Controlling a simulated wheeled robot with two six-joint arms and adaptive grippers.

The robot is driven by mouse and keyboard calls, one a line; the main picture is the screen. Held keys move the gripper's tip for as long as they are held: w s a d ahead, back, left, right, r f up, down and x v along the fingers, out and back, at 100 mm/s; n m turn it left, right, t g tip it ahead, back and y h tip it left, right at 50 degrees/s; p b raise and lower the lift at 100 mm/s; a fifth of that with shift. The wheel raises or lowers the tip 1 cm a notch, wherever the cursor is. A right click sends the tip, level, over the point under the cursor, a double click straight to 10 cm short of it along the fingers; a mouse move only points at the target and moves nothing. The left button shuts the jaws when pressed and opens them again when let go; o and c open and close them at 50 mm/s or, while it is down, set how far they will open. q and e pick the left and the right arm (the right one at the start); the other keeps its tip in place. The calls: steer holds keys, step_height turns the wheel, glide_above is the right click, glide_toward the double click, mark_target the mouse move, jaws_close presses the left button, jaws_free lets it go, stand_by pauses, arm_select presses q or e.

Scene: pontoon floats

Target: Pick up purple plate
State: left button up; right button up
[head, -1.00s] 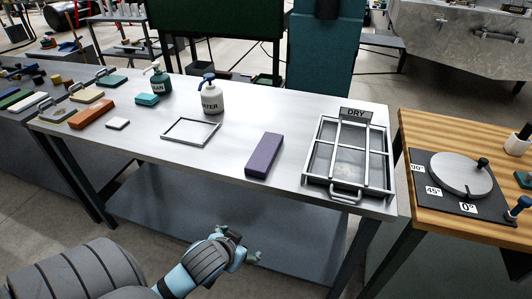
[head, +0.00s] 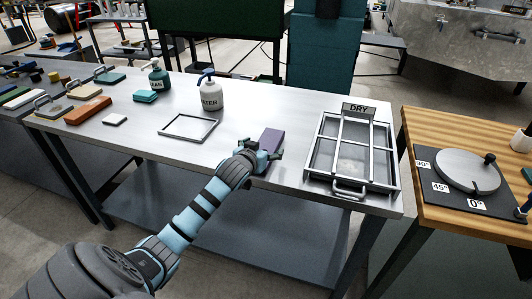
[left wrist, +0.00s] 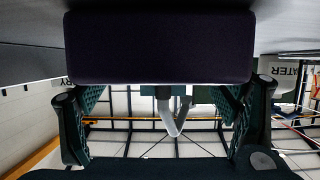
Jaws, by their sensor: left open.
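The purple plate (head: 271,138) is a thick rectangular block lying on the metal table, near its front edge. My left gripper (head: 262,160) is open at the plate's near end and hides that part of it. In the left wrist view the plate (left wrist: 160,48) fills the upper middle as a dark purple slab, and the two fingers of my left gripper (left wrist: 160,108) stand apart below its left and right ends. I cannot tell whether the fingers touch it. My right gripper is not in view.
A wire rack labelled DRY (head: 350,150) stands right of the plate. The metal table (head: 160,155) has bare room around the frame. A wooden bench (head: 430,205) stands at the right.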

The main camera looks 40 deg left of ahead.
arm_select(q)
steer(key=shift+w+a+f, duration=0.15)
steer(key=shift+w+f, duration=0.15)
steer(key=shift+w, duration=0.35)
steer(key=shift+s, duration=0.1)
steer(key=c, duration=1.3)
steer(key=shift+o, duration=0.2)
